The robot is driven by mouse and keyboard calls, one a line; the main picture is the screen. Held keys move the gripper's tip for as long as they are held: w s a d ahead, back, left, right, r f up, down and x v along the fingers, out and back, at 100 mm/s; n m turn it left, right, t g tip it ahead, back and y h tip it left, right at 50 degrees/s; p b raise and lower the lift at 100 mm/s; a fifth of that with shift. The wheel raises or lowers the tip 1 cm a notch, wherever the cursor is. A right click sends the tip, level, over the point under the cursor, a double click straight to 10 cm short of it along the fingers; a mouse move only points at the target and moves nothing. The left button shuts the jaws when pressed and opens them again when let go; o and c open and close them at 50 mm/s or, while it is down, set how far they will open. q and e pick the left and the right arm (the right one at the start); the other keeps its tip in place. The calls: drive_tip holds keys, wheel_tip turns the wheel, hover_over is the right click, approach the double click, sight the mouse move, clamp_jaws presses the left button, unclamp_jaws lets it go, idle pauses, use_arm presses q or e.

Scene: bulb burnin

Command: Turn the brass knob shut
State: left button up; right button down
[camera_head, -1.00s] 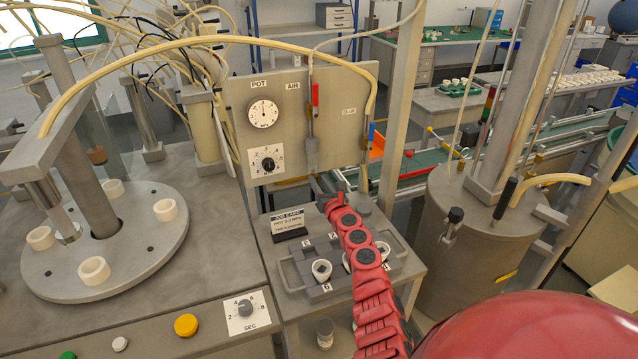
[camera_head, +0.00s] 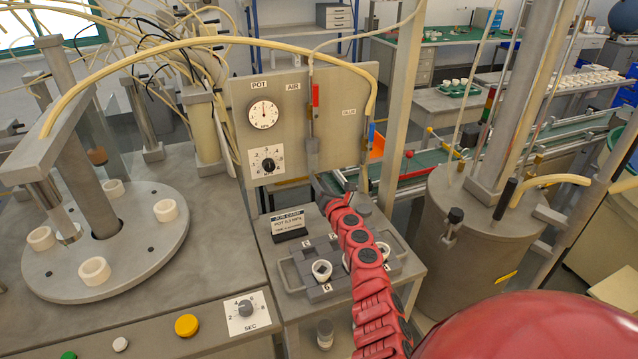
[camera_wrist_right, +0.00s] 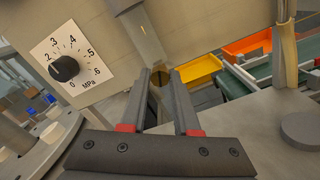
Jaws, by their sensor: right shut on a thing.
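The brass knob (camera_wrist_right: 159,77) shows in the right wrist view as a small brown-gold piece between the fingertips, under a grey vertical fitting (camera_wrist_right: 140,35). My right gripper (camera_wrist_right: 161,80) is shut on it, one dark finger on each side; the fingers hide part of the knob. In the head view my right gripper (camera_head: 319,183) is at the lower end of the fitting below the red-marked AIR line (camera_head: 315,95), in front of the grey panel (camera_head: 335,95). The knob itself cannot be made out there. My left gripper is not in view.
The panel carries a round POT gauge (camera_head: 263,112) and a black pressure dial (camera_head: 268,165). Below are a job card (camera_head: 288,222) and a grey tray (camera_head: 318,291) with white cups. A rotary table (camera_head: 60,272) stands left, a grey tank (camera_head: 480,245) right.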

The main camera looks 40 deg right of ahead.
drive_tip(key=shift+f+m+p, duration=0.1)
drive_tip(key=shift+m+p, duration=2.2)
drive_tip(key=shift+m, duration=4.6)
drive_tip(key=c, duration=0.7)
unclamp_jaws()
drive_tip(key=shift+o, duration=0.2)
